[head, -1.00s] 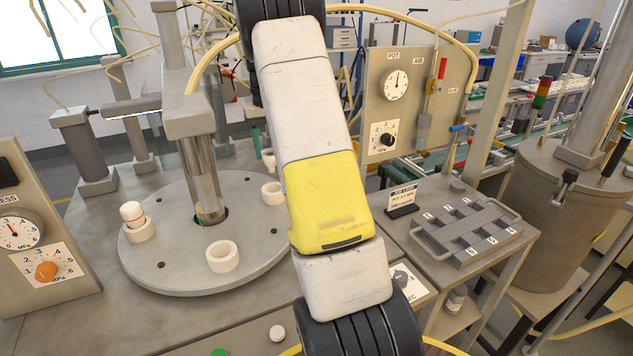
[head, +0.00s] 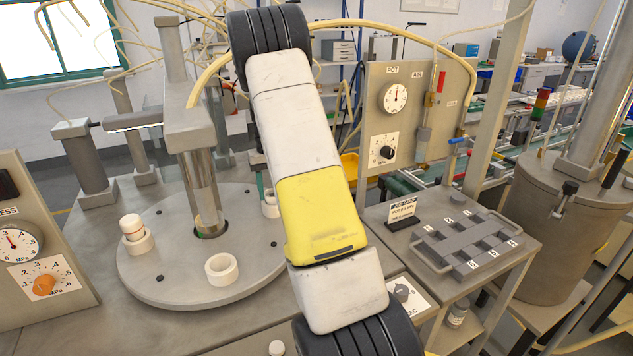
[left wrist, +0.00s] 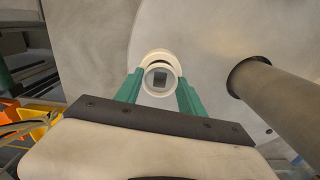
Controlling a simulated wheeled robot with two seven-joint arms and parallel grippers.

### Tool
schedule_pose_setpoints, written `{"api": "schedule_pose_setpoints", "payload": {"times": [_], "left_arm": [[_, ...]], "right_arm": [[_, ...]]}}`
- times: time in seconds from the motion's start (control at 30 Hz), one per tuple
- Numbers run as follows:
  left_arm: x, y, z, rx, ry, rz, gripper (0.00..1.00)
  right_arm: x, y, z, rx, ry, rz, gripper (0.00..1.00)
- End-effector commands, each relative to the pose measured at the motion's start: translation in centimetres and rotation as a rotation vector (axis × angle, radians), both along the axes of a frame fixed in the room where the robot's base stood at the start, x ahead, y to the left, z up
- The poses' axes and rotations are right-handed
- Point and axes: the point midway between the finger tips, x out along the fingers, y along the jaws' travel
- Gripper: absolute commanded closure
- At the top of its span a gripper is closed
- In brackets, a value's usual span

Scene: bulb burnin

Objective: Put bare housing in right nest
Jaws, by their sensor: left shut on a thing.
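My left gripper (left wrist: 159,82) has green fingers shut on the white, round bare housing (left wrist: 160,76), whose open top shows a dark square inside. A white ring nest (left wrist: 152,54) shows around the far side of the housing; whether the housing is seated or just above it I cannot tell. In the head view the left gripper (head: 261,184) is mostly hidden behind an arm, at the right nest (head: 271,211) on the round grey plate (head: 180,290). The front nest (head: 221,270) is empty. The left nest (head: 137,244) holds a white part (head: 131,225). My right gripper is not in view.
A thick metal column (head: 203,190) rises through the plate, left of the right nest. A gauge panel (head: 410,115) stands behind. A grey slotted tray (head: 467,243) and a job card (head: 402,212) are on the right table. A large drum (head: 555,225) stands at far right.

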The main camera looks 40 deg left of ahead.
Motion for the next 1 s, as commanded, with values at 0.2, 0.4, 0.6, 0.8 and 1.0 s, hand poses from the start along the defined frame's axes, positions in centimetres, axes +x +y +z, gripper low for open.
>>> {"api": "schedule_pose_setpoints", "payload": {"times": [0.2, 0.4, 0.6, 0.8, 1.0], "left_arm": [[0.0, 0.0, -0.2, -0.001, 0.000, 0.000, 0.32], [0.0, 0.0, -0.2, -0.001, 0.000, 0.000, 0.32], [0.1, 0.1, 0.9, 0.003, -0.001, 0.000, 0.32], [0.1, 0.1, 4.8, 0.005, -0.002, 0.000, 0.32], [0.1, 0.1, 9.0, 0.003, -0.001, 0.000, 0.32]], "right_arm": [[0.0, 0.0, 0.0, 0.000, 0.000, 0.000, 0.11], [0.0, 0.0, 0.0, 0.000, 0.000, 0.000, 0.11], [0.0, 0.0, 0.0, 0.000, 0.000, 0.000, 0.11], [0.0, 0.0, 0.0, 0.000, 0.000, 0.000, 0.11], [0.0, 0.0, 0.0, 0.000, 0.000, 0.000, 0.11]]}}
